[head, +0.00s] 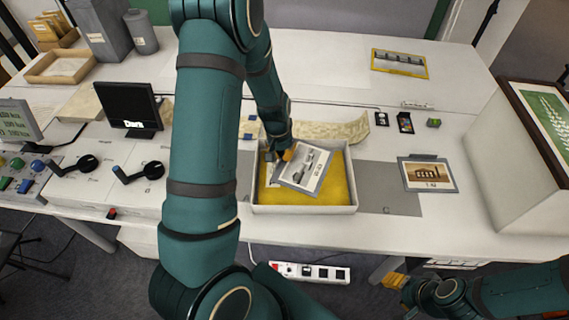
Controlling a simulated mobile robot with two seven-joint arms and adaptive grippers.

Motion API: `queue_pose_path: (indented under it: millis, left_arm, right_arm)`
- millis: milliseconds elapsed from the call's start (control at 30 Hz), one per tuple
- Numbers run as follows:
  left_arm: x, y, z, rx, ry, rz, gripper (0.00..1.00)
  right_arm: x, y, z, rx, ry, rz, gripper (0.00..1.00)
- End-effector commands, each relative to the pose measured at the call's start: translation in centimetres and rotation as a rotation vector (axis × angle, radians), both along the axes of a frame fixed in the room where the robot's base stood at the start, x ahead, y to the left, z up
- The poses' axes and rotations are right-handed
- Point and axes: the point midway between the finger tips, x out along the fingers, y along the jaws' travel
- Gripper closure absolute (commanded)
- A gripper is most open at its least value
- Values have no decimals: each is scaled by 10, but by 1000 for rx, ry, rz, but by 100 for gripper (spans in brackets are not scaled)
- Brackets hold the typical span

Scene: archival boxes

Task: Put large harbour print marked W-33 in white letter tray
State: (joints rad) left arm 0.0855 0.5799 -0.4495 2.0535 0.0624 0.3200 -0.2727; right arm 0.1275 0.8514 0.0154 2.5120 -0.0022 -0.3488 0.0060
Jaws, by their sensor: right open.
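A grey-bordered harbour print (311,166) is tilted over the white tray (305,210), which has a yellow bottom. Its small marking is too small to read. My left gripper (281,151) is at the print's upper left edge and appears shut on it. The fingers partly hide that edge, and I cannot tell whether the print touches the tray bottom. My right gripper (392,279) is open and empty at the lower right, in front of the table's front edge.
A yellow-edged picture (399,63) lies at the back. A white box with a framed green picture (545,120) stands far right. A black screen (129,108) stands left.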

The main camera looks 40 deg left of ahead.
Motion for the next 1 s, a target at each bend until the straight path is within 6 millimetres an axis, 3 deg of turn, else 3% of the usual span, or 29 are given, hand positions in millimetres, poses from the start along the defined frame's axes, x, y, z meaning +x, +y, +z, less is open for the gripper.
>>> queue_pose_path:
  millis: [300,1000]
  left_arm:
    - [-1,0,-37,-1,3,1,100]
    - [0,0,-50,0,0,0,100]
  right_arm:
    - [1,0,-10,0,-2,2,53]
    - [3,0,-20,-1,-7,-1,53]
